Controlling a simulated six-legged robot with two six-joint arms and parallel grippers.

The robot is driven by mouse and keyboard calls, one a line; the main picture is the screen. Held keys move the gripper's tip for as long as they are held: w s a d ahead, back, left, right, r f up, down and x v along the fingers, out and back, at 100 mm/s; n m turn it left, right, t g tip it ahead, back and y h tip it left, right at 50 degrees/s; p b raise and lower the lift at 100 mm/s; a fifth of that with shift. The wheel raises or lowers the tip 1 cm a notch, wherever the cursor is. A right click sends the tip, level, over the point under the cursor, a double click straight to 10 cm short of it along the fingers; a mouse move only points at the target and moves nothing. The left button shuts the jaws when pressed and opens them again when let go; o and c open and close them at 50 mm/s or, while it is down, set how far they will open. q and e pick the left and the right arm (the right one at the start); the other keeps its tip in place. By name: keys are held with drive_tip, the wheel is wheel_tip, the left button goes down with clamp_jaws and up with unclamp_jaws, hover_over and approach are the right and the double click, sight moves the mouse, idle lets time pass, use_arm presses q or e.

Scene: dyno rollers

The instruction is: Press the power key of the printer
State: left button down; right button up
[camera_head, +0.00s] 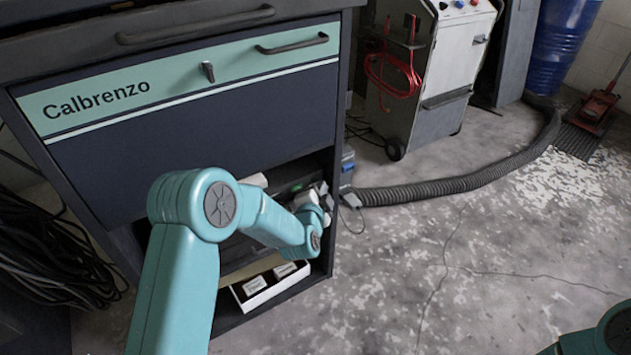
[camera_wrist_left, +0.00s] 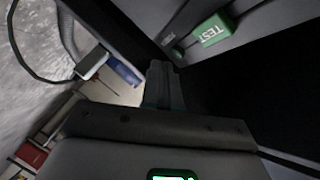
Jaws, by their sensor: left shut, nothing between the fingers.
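In the left wrist view, a grey housing (camera_wrist_left: 258,28), apparently the printer, bears a raised green key (camera_wrist_left: 213,30) marked TEST, seen upside down. I cannot make out a power key. My left gripper (camera_wrist_left: 163,70) points toward the housing with its fingers together and empty. The green key lies beyond the fingertips, to their upper right, with a gap in the picture. In the head view my left gripper (camera_head: 308,192) is at the open shelf of the dark cabinet (camera_head: 180,150). The arm hides much of the shelf. My right gripper is out of view.
A white tray with small boxes (camera_head: 268,284) sits on the lower shelf. A ribbed hose (camera_head: 450,186) runs over the floor beside the cabinet. A wheeled grey machine (camera_head: 425,80) stands behind. The floor at right is mostly clear.

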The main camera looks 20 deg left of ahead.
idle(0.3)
use_arm(q)
drive_tip(key=shift+w+a, duration=0.3)
drive_tip(key=shift+a, duration=0.1)
drive_tip(key=shift+b, duration=0.3)
drive_tip(key=shift+s+d, duration=0.3)
drive_tip(key=shift+d, duration=0.05)
drive_tip(key=shift+d, duration=0.1)
drive_tip(key=s+d, duration=0.3)
drive_tip(key=d, duration=0.1)
drive_tip(key=shift+s+d+b, duration=0.3)
drive_tip(key=shift+s, duration=0.05)
drive_tip(key=shift+a, duration=0.1)
idle(0.4)
